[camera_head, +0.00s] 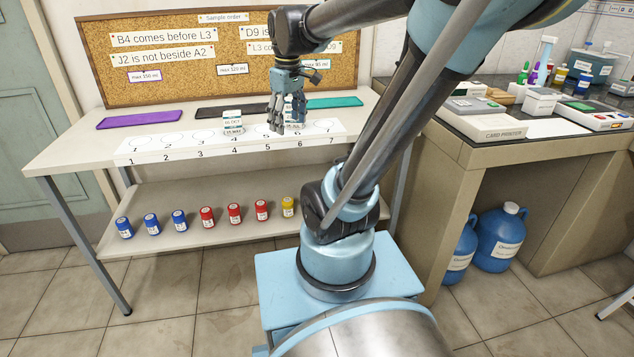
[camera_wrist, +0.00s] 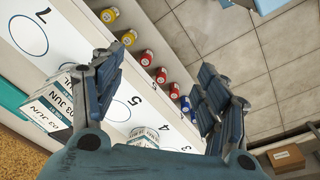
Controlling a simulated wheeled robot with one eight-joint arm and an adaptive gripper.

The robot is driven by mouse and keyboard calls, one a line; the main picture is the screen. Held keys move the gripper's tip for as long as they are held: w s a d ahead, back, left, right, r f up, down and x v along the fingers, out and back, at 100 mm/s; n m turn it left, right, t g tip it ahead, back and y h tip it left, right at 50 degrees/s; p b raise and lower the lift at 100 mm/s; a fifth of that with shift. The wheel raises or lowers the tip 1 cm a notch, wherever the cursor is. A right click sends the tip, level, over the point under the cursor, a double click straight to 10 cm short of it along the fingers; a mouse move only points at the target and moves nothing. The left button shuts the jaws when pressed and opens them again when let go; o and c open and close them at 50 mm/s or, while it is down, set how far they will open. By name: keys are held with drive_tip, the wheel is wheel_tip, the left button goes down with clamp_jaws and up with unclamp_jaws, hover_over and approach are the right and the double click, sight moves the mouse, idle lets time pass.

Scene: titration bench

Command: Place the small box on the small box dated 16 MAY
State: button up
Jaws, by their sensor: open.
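My gripper (camera_head: 287,118) is open, fingers pointing down, over the right part of the white numbered strip, with nothing between its fingers. It also shows in the wrist view (camera_wrist: 160,95). A white item (camera_head: 233,117) at spot 4 bears a label with small text, and a lower teal-marked label appears to read 16 MAY; they look stacked, but I cannot be sure. A white box (camera_head: 298,112) at spot 6 is partly hidden behind my fingers. In the wrist view, a box with teal stripes dated 03 JUN (camera_wrist: 50,107) stands left of the left finger, apart from the grip.
The numbered strip (camera_head: 180,147) has empty circles at spots 1 to 3. Purple (camera_head: 152,119), black and teal (camera_head: 335,102) mats lie behind. Blue, red and yellow bottles (camera_head: 206,216) stand on the lower shelf. A card printer (camera_head: 490,125) sits on the right counter.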

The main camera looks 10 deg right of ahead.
drive_tip(key=s+d+f+m, duration=0.2)
drive_tip(key=s+f+m, duration=0.1)
drive_tip(key=s+f, duration=0.3)
drive_tip(key=s+d+f+m+t, duration=0.1)
drive_tip(key=s+d+f+m, duration=0.2)
drive_tip(key=s+f, duration=0.4)
drive_tip(key=shift+d+f+m, duration=0.25)
drive_tip(key=shift+f+m, duration=0.25)
drive_tip(key=shift+m, duration=0.3)
